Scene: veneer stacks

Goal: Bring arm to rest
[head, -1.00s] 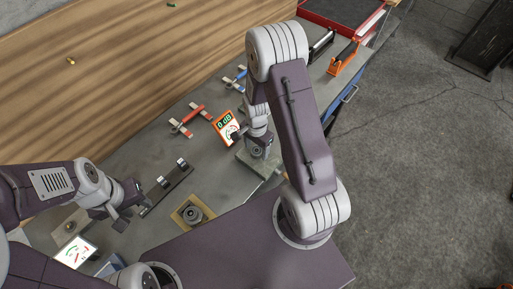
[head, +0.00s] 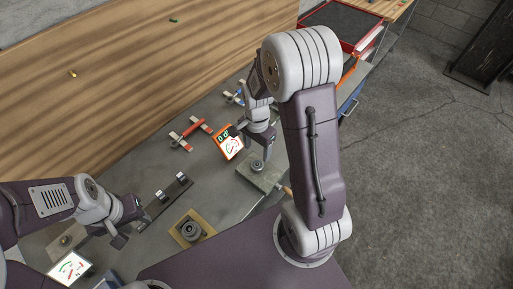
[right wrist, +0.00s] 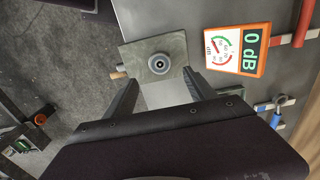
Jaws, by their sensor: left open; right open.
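My right gripper (head: 252,138) is open and empty, above a grey-green block (head: 272,181) with a round grey knob (head: 257,166) on top. In the right wrist view the two fingers (right wrist: 162,92) are spread apart, with the block (right wrist: 133,55) and its knob (right wrist: 158,63) beyond them; nothing is between the fingers. My left gripper (head: 130,226) is open over the near left part of the bench, close to a dark bar with small blocks (head: 161,200). I cannot see anything held in it.
An orange-framed meter (head: 229,147) reading 0 dB stands beside the block. Red (head: 190,135) and blue (head: 233,97) clamp-like tools lie behind. A round dark part on a tan plate (head: 190,228) and a lit screen (head: 70,268) are nearer. Floor at right is open.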

